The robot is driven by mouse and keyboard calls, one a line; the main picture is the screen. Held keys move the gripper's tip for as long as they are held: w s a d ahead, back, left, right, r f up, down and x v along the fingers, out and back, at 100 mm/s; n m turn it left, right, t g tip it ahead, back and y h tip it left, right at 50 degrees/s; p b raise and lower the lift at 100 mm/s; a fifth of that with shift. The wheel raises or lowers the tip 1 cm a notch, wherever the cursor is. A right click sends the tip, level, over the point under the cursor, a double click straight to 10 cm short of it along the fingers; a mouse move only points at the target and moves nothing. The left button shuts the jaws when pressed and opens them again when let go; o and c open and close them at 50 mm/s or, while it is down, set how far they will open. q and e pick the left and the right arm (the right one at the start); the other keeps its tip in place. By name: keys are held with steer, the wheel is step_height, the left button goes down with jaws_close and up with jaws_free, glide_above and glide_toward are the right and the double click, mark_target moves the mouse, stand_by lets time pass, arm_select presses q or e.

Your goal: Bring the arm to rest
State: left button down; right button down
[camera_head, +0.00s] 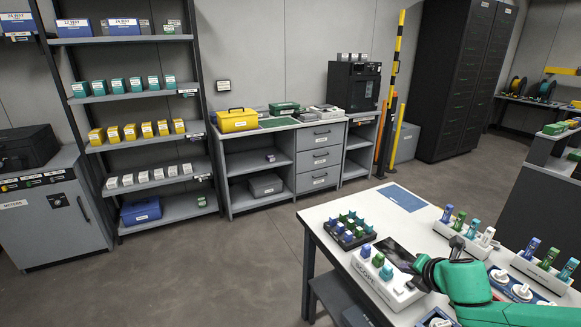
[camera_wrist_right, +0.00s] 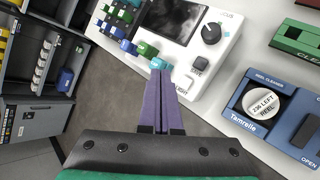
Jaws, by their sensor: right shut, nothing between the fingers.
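My right arm (camera_head: 470,283) is green and reaches in from the lower right of the head view, over the near part of the white table. Its gripper shows best in the right wrist view (camera_wrist_right: 160,75), where two purple fingers lie together with nothing between them. The fingertips appear over the front edge of the white scope unit (camera_wrist_right: 222,60), next to its coloured connectors; I cannot tell whether they touch it. In the head view the scope unit (camera_head: 375,288) is partly covered by my right arm. My left gripper is in neither view.
The white table (camera_head: 335,215) also holds a dark tray of connectors (camera_head: 348,231), a blue mat (camera_head: 402,198) and white connector racks (camera_head: 463,238). A blue reel cleaner (camera_wrist_right: 270,108) sits right of the fingers. Open floor (camera_head: 240,262) lies left of the table; shelves stand behind.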

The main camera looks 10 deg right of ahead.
steer(key=s+a+f+m+g, duration=0.1)
steer(key=s+a+f+m, duration=0.65)
steer(key=a+m, duration=0.2)
steer(key=s+a+f+m+g+y, duration=0.25)
steer(key=s+a+m+g, duration=0.3)
steer(key=s+m, duration=0.75)
step_height(320, 180, down, 23)
steer(key=s+h, duration=0.1)
steer(key=s+d+f+g, duration=0.1)
steer(key=s+d+f, duration=0.1)
steer(key=s+f, duration=1.3)
steer(key=shift+s+d+g, duration=0.35)
steer(key=shift+s, duration=0.7)
